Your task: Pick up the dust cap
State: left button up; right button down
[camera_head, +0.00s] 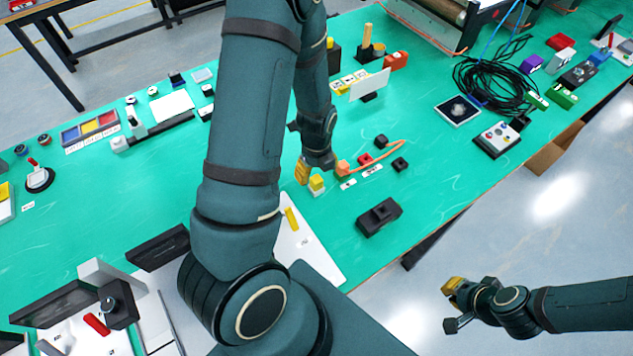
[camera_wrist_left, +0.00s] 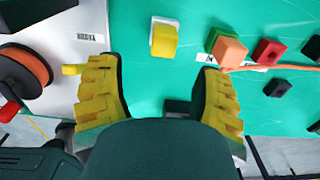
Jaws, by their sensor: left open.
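Small cap-like blocks stand on the green table, and I cannot tell for certain which is the dust cap. A yellow one (camera_wrist_left: 163,40) on a white base shows in the left wrist view, and in the head view (camera_head: 317,182). To its right are an orange block (camera_wrist_left: 229,50) with an orange cord, a red block (camera_wrist_left: 268,51) and small black blocks (camera_wrist_left: 277,88). My left gripper (camera_wrist_left: 158,72) is open and empty; the yellow block lies beyond its fingertips, between their lines. My right gripper (camera_head: 455,300) hangs off the table's front edge, its jaws unclear.
A larger black block (camera_head: 379,217) sits near the table's front edge. A white sign on a stand (camera_head: 369,85), a coil of black cable (camera_head: 492,80) and a control box (camera_head: 497,140) stand further off. A white board (camera_head: 310,250) lies near my arm.

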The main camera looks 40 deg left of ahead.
aim_at(316, 179)
pick_arm(q)
jog(key=shift+w+a+f+b, duration=0.15)
jog(key=shift+f+b, duration=0.05)
jog(key=shift+f, duration=1.85)
jog(key=shift+w+a+f+b, duration=0.15)
jog(key=shift+f, duration=1.85)
grip_shut()
